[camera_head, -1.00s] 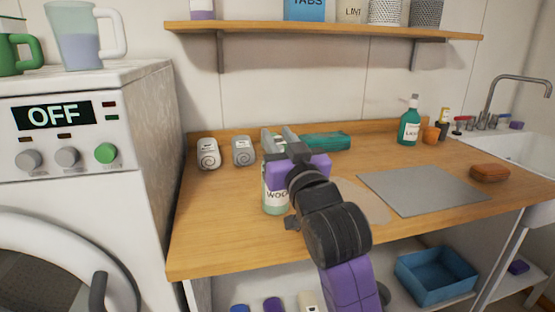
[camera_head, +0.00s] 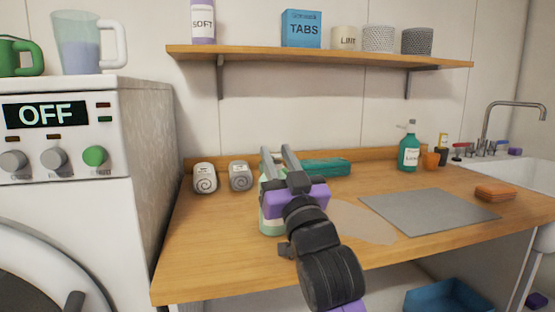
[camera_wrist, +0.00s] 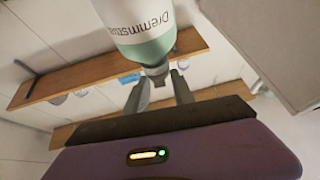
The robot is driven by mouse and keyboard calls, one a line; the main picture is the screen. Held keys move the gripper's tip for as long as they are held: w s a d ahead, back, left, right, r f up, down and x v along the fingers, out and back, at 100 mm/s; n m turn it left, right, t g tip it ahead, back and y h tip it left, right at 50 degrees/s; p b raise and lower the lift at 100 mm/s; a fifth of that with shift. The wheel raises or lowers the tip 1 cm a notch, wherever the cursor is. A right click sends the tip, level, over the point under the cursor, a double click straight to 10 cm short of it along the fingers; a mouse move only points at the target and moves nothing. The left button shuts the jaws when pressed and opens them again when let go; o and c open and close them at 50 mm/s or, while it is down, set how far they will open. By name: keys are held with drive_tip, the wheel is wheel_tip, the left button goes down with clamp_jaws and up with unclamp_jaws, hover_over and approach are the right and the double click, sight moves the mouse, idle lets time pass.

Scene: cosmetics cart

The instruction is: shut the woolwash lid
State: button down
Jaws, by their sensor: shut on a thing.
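The woolwash bottle (camera_head: 271,218) stands upright on the wooden counter, pale with a green base band, partly hidden by my gripper (camera_head: 277,158). In the wrist view the bottle (camera_wrist: 138,22) hangs inverted in the picture, with a white label and a green shoulder. Its grey top, the lid (camera_wrist: 156,72), sits between the two fingers of my gripper (camera_wrist: 161,80). My gripper is shut on it. The hinge side is hidden, and I cannot tell how far the lid is closed.
A grey mat (camera_head: 425,213) lies to the right, near an orange soap (camera_head: 494,191). The wall shelf (camera_head: 330,58) hangs above. The washing machine (camera_head: 75,220) stands left.

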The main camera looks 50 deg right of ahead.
drive_tip(key=shift+f, duration=0.25)
drive_tip(key=c, duration=1.3)
unclamp_jaws()
drive_tip(key=shift+w, duration=0.1)
drive_tip(key=shift+o, duration=1.2)
drive_tip(key=shift+r, duration=0.1)
drive_tip(key=v, duration=0.8)
drive_tip(key=shift+r, duration=0.1)
drive_tip(key=shift+c, duration=0.2)
